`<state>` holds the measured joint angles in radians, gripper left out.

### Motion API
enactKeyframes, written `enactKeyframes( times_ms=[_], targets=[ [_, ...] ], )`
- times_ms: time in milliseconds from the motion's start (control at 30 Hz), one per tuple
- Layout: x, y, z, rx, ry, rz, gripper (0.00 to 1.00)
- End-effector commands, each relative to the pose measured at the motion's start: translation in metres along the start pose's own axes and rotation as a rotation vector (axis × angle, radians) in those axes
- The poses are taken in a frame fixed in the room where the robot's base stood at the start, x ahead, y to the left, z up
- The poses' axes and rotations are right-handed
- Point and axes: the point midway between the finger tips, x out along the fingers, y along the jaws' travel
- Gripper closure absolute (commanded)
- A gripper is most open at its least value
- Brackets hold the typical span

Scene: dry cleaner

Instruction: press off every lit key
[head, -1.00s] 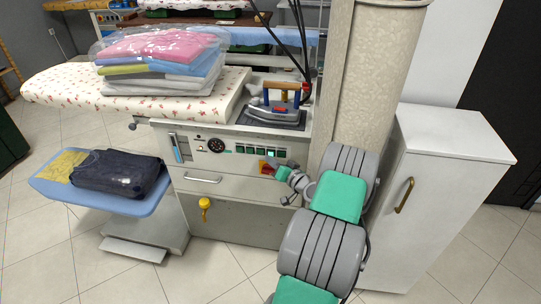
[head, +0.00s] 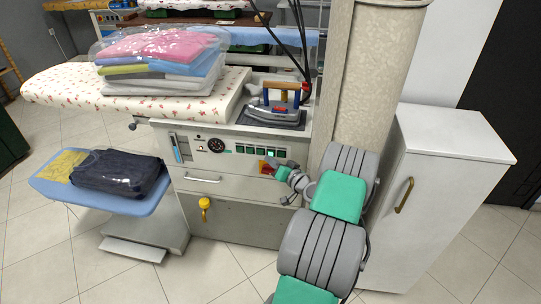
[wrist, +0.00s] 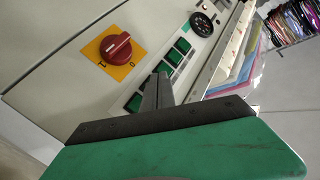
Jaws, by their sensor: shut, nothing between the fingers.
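A row of small green keys (head: 248,150) sits on the front panel of the ironing station, right of a round gauge. One key (head: 271,153) toward the right end looks brighter than the others, as if lit. In the wrist view several dark green keys (wrist: 174,57) run diagonally, and another (wrist: 134,103) shows lower left, partly behind my fingers. My gripper (wrist: 158,88) is shut and empty, with its tips over the key row and hiding part of it. In the head view my gripper (head: 272,163) is just below the right keys; contact cannot be told.
A red rotary knob on a yellow plate (wrist: 116,47) is beside the keys. The gauge (wrist: 202,24) is beyond them. An iron (head: 275,107) rests on the top above the panel. A white cabinet (head: 440,190) stands right of my arm.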

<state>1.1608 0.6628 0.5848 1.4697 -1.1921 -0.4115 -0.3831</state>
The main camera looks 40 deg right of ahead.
Motion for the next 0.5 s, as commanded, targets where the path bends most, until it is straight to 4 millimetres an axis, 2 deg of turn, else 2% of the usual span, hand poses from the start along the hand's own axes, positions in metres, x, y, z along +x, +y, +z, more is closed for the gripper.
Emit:
enactKeyframes(
  times_ms=[500],
  targets=[
    [0.0072, 0.0042, -0.0049, -0.001, 0.000, 0.000, 1.00]
  ],
)
